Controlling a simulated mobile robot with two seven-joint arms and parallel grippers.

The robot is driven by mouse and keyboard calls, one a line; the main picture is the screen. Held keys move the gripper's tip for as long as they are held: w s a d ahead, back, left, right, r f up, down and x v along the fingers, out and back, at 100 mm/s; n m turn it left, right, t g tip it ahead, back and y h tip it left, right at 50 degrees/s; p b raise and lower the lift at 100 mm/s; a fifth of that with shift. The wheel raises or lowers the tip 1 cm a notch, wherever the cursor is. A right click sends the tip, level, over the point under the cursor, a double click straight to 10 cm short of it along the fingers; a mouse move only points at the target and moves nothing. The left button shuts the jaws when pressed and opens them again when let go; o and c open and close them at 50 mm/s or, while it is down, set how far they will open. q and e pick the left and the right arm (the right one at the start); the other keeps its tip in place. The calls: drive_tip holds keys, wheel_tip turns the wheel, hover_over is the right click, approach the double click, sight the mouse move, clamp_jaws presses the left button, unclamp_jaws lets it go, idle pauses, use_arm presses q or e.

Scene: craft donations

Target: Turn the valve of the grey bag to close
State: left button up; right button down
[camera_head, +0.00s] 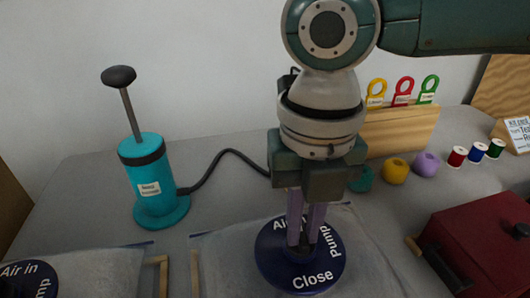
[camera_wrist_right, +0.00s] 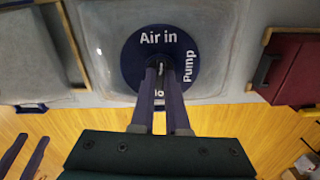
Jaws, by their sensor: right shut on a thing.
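The grey bag (camera_head: 215,262) lies flat on the table under my right arm, also in the right wrist view (camera_wrist_right: 98,45). Its valve is a dark blue round dial (camera_head: 272,262) marked "Air in", "Pump" and "Close"; it shows in the wrist view (camera_wrist_right: 135,65). My right gripper (camera_head: 302,246) points down at the dial's centre, its fingers shut on the small dark valve knob (camera_wrist_right: 160,66). The fingers hide most of the knob and part of the "Close" label in the wrist view. My left gripper (camera_wrist_right: 33,139) shows only at that view's lower left, its fingers apart and empty.
A second bag with a dial (camera_head: 28,278) lies at left. A teal hand pump (camera_head: 150,180) stands behind, its black hose (camera_head: 228,151) running behind my arm. A dark red box (camera_head: 480,240) is at right. Yarn balls (camera_head: 396,171), thread spools (camera_head: 457,157) and a wooden tag holder (camera_head: 405,130) stand behind.

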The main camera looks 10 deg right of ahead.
drive_tip(key=m+p, duration=0.2)
drive_tip(key=shift+r+m, duration=0.25)
drive_tip(key=shift+m, duration=0.05)
drive_tip(key=m+p, duration=0.3)
drive_tip(key=m, duration=0.1)
drive_tip(key=shift+p, duration=0.3)
drive_tip(key=m+p, duration=0.2)
drive_tip(key=m, duration=0.3)
drive_tip(key=shift+f, duration=0.1)
drive_tip(key=m+p, duration=0.2)
drive_tip(key=m, duration=0.2)
drive_tip(key=shift+m, duration=0.3)
drive_tip(key=m+p, duration=0.2)
drive_tip(key=m, duration=0.2)
drive_tip(key=m+p, duration=0.1)
drive_tip(key=m, duration=0.4)
drive_tip(key=m+p, duration=0.1)
drive_tip(key=m, duration=0.3)
drive_tip(key=shift+f+m, duration=0.1)
drive_tip(key=shift+m, duration=0.2)
drive_tip(key=shift+m+p, duration=0.45)
drive_tip(key=shift+m, duration=1.75)
